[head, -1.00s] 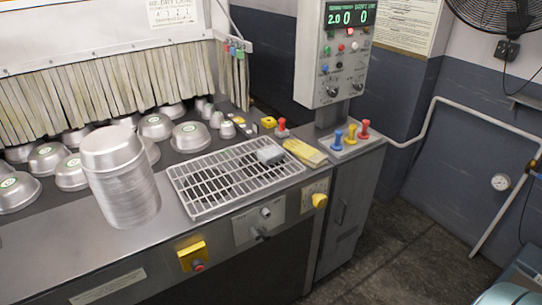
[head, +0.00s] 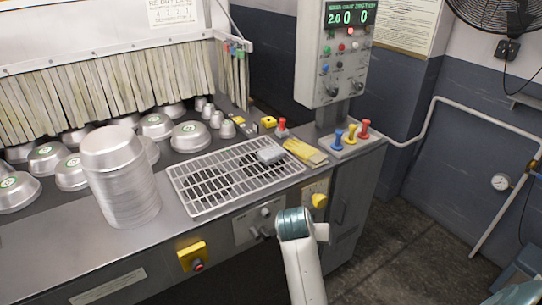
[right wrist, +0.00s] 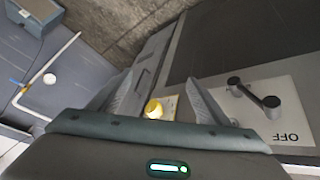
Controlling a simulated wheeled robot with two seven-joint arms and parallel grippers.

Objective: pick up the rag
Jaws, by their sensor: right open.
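The rag (head: 304,152) is a yellow folded cloth lying on the steel counter, just right of the metal grate (head: 182,203) in the head view. My right arm (head: 302,265) comes up from the bottom, with its wrist in front of the counter's front panel, below and apart from the rag. In the right wrist view my right gripper (right wrist: 159,92) is open, its fingers spread with nothing held. A yellow knob (right wrist: 154,109) shows between and beyond the fingers. The rag is not visible in that view. My left gripper is not in view.
Blue, yellow and red-handled tools (head: 351,137) stand right of the rag. A control box (head: 336,60) rises behind. A black lever (right wrist: 254,98) sticks out from the front panel.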

